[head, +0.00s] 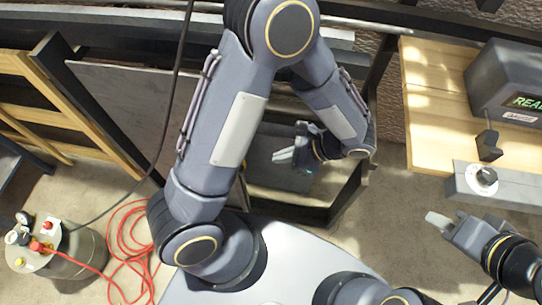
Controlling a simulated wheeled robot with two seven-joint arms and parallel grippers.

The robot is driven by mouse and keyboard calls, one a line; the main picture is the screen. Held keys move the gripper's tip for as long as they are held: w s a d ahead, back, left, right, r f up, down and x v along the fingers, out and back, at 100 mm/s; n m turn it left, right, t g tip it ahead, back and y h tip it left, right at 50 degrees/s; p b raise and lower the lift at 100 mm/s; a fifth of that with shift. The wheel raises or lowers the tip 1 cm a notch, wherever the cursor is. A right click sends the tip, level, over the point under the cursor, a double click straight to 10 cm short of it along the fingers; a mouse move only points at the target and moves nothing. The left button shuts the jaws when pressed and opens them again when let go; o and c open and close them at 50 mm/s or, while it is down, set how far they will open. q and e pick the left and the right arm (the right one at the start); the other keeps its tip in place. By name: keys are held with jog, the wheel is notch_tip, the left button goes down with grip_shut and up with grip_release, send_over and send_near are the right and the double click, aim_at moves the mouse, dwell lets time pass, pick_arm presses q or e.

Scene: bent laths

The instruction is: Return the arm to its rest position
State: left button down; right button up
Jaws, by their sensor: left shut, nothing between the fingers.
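My left arm (225,130) rises from my base, bends at a high elbow near the top of the view and folds back down. Its left gripper (283,156) points left, shut and empty, in front of a dark recessed frame. My right gripper (438,221) is at the lower right, above the floor and below the grey block on the bench. Its pale fingertips point up and left. Nothing shows in it, but I cannot tell whether its fingers are apart. Most of the right arm is cut off by the bottom edge.
A wooden bench (430,135) at right carries a dark display box (507,85) and a grey block with a dial (500,188). A grey panel (125,100) and wooden rack (60,110) stand at left. A metal tank (75,255) with a red hose (125,240) sits lower left.

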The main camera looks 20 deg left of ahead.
pick_arm(q)
jog(key=shift+d+r, duration=0.2)
jog(key=shift+d, duration=0.05)
jog(key=s+a+r+n+t+h+p, duration=0.2)
jog(key=s+a+r+n+t+h, duration=0.2)
jog(key=r+n+h, duration=0.2)
jog(key=s+a+r+n+t+h+p, duration=0.2)
jog(key=r+n+h, duration=0.5)
jog(key=r+n, duration=0.4)
notch_tip(320, 180, up, 3)
jog(key=shift+s+a+r+t+p, duration=0.1)
jog(key=shift+s+a+t+p, duration=0.2)
jog(key=shift+s+a+t, duration=0.75)
jog(key=shift+s, duration=0.15)
